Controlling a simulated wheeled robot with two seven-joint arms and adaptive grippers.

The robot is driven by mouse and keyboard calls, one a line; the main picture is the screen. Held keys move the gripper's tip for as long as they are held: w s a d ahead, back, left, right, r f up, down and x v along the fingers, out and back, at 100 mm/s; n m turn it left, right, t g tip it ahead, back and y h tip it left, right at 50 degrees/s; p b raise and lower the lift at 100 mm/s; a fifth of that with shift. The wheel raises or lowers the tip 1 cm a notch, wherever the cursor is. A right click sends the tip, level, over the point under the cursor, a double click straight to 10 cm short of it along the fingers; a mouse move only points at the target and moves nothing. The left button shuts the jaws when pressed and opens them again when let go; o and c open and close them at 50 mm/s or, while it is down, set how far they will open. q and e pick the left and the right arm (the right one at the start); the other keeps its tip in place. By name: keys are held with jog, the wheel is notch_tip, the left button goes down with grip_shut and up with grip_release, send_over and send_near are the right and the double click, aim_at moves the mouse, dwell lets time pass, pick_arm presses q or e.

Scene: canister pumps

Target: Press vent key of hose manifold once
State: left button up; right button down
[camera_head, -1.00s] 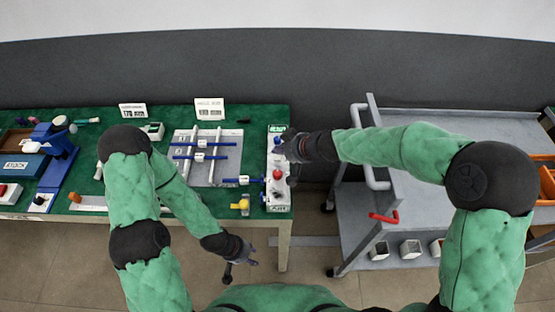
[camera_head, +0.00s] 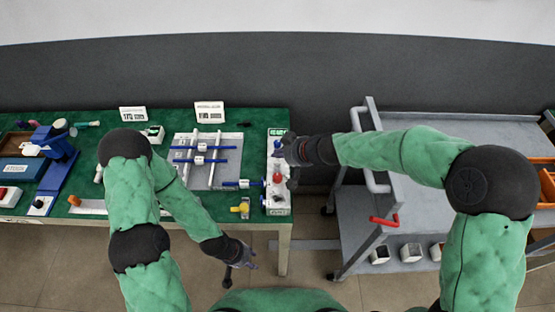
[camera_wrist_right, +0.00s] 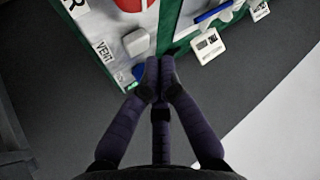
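The hose manifold (camera_head: 278,207) is a pale panel at the right end of the green bench, with a red knob (camera_head: 277,177). In the right wrist view, its VENT label (camera_wrist_right: 103,50) sits beside a pale raised block (camera_wrist_right: 119,46), near a large red round part (camera_wrist_right: 138,14).
A hose board (camera_head: 215,175) with blue and white bars lies left of the manifold. A yellow valve (camera_head: 240,208) is at the bench's front. A grey cart (camera_head: 440,130) with a red handle (camera_head: 384,220) stands right, across a narrow floor gap.

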aim_at(279, 162)
dwell(0.5)
jog(key=shift+f+b, duration=0.4)
jog(key=shift+b, duration=0.25)
jog(key=shift+f+b, duration=0.45)
jog(key=shift+b, duration=0.1)
dwell(0.6)
jog(key=shift+r, duration=0.15)
dwell(0.3)
jog(key=shift+r+p, duration=0.65)
jog(key=shift+r, duration=0.1)
jog(key=shift+r+p, duration=2.05)
jog(key=shift+r, duration=0.5)
jog(key=shift+f, duration=0.1)
